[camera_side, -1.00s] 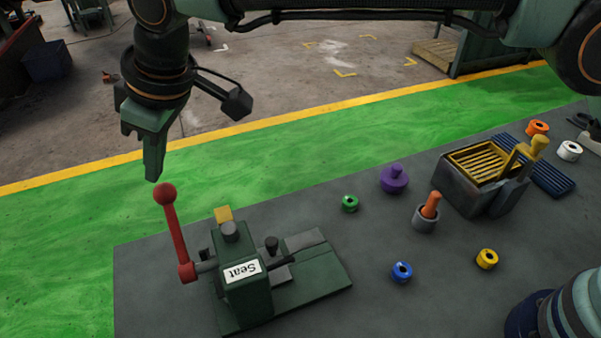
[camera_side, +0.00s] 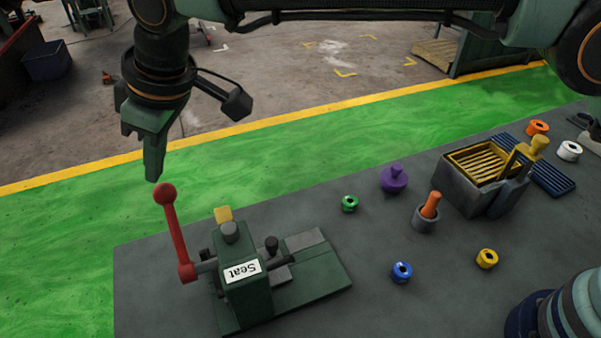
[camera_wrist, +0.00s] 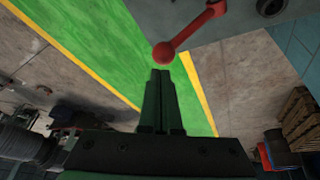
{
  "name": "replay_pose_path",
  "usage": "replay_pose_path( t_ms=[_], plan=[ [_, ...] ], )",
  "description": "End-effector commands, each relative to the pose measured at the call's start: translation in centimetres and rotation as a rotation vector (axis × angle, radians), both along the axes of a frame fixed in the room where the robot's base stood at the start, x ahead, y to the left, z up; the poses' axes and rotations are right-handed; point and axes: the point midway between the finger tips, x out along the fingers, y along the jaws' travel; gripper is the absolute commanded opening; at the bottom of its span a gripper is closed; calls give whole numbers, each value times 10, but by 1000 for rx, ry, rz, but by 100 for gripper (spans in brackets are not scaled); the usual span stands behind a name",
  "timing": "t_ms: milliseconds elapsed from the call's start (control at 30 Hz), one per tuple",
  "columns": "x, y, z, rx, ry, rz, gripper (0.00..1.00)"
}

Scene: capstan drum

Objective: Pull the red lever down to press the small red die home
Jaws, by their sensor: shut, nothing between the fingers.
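The red lever (camera_side: 177,238) stands nearly upright on the left side of the green press (camera_side: 243,275), which carries a "Seat" label. Its round red knob (camera_side: 164,194) is at the top. My gripper (camera_side: 152,178) is shut and empty, pointing down just above and slightly left of the knob in the side view. In the wrist view my gripper's fingertips (camera_wrist: 161,72) lie close to the knob (camera_wrist: 164,53); I cannot tell whether they touch. The lever's arm (camera_wrist: 190,33) runs up and right there. I cannot make out the small red die in either view.
Green, blue, yellow, orange and white rings lie on the grey table, with a purple knobbed piece (camera_side: 393,180) and a grey cup (camera_side: 426,217) holding an orange peg. A grey box (camera_side: 480,190) with a yellow slatted top stands at the right. The table's front-left area is clear.

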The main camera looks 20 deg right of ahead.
Motion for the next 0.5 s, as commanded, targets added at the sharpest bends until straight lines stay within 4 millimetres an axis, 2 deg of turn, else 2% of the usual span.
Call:
replay_pose_path(
  t_ms=[500],
  plan=[
    [-1,0,-21,-2,2,0,0]
  ],
)
